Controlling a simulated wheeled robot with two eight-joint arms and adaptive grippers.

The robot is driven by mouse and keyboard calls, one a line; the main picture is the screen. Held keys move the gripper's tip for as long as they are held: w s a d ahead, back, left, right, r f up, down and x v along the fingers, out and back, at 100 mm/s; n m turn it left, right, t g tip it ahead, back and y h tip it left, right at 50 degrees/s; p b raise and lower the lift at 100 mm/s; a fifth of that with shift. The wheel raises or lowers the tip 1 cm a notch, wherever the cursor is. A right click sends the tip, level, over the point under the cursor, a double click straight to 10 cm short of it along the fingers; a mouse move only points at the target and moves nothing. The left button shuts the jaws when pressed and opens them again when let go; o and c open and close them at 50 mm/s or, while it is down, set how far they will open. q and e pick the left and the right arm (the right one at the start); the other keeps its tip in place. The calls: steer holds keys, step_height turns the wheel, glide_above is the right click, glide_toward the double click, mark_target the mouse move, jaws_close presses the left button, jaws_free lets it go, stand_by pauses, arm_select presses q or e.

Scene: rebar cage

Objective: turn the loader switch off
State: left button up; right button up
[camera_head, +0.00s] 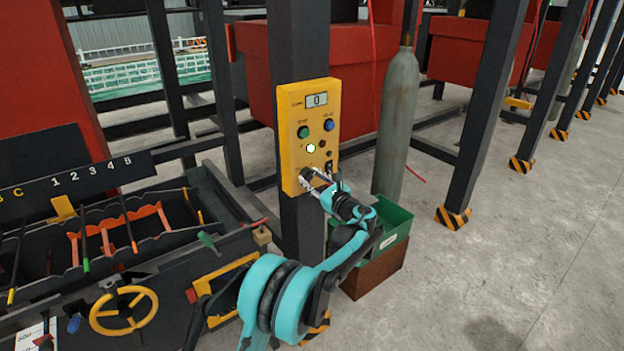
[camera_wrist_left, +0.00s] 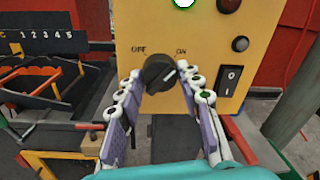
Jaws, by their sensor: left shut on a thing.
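The loader switch is a black rotary knob (camera_wrist_left: 159,74) low on the yellow control box (camera_head: 291,117), between the printed labels OFF and ON. My left gripper (camera_head: 315,176) reaches up to the lower part of the box. In the left wrist view its two fingers (camera_wrist_left: 158,78) stand on either side of the knob and are shut on it. In the head view the gripper largely hides the knob. My right gripper is in neither view.
The box is on a dark post (camera_head: 303,225) and has a display (camera_head: 317,100) reading 0, green and blue buttons, and a black rocker switch (camera_wrist_left: 229,80). A grey gas cylinder (camera_head: 398,120) and a green bin (camera_head: 396,226) stand to the right. A rack with a yellow handwheel (camera_head: 124,329) is left.

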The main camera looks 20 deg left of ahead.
arm_select(q)
steer(key=n, duration=0.8)
steer(key=shift+n+y+p, duration=0.35)
steer(key=shift+n+y, duration=0.05)
steer(key=n, duration=0.4)
steer(key=shift+f+n, duration=0.1)
steer(key=shift+n, duration=0.3)
steer(key=shift+n+y, duration=0.3)
steer(key=shift+n, duration=1.7)
steer(key=shift+p, duration=0.3)
steer(key=o, duration=1.2)
steer(key=shift+w, duration=0.1)
steer(key=shift+c, duration=0.2)
steer(key=r+v, duration=0.1)
steer(key=v, duration=1.1)
steer(key=shift+f, duration=0.4)
